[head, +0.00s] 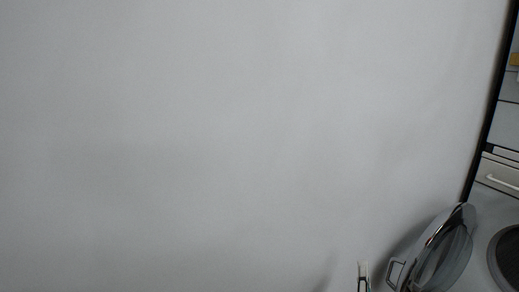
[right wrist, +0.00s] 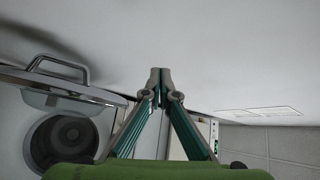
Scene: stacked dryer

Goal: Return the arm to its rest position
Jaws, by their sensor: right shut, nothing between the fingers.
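My right gripper (head: 363,268) shows only as a small tip at the bottom edge of the head view. In the right wrist view the same gripper (right wrist: 160,77) points away from the camera with its fingertips together and nothing between them. It is apart from the dryer door (head: 445,255), which stands open at the lower right of the head view. The door's handle (right wrist: 58,66) is left of the fingers in the right wrist view. My left gripper is not in view.
A plain grey wall (head: 230,130) fills most of the head view. The dark round drum opening (head: 507,258) is at the right edge and also shows in the right wrist view (right wrist: 62,142). A drawer front (head: 498,174) with a handle is above it.

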